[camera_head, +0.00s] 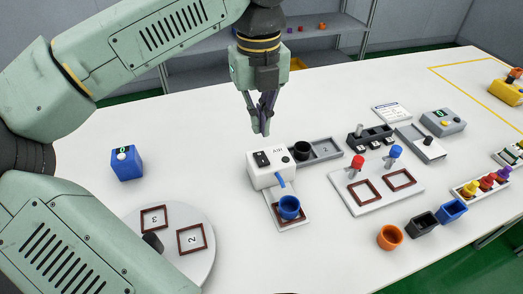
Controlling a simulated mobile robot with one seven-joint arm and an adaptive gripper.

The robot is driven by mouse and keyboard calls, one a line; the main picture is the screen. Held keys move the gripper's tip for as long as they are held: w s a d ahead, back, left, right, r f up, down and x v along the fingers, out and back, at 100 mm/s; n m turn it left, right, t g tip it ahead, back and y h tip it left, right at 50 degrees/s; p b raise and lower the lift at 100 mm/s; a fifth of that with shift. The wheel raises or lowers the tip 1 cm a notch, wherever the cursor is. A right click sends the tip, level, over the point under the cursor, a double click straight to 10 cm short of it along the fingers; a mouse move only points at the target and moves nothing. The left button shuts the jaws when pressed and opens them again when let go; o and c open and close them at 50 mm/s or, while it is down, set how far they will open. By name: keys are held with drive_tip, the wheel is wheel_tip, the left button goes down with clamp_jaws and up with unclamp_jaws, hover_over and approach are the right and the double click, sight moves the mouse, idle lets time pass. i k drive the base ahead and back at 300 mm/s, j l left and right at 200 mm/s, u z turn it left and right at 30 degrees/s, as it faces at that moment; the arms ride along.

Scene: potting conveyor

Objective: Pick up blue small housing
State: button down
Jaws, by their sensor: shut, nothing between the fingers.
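A round blue cup-shaped housing (289,207) stands upright on a brown-framed pad, just below the nozzle of a white dispenser marked AIR (266,168). A box-shaped blue housing (452,211) stands with its open top up at the right front, beside a black box-shaped housing (423,224). I cannot tell from the picture which blue one is the small housing. My gripper (261,130) points down above and behind the dispenser. It is shut, empty and apart from both blue housings.
An orange cup (390,237) stands at the front. A white plate with red and blue levers (374,189) lies right of the dispenser. A round turntable (181,254) is at lower left, near a blue button box (127,163). The back left tabletop is clear.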

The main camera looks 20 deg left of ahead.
sight(289, 205)
drive_tip(key=k, duration=1.5)
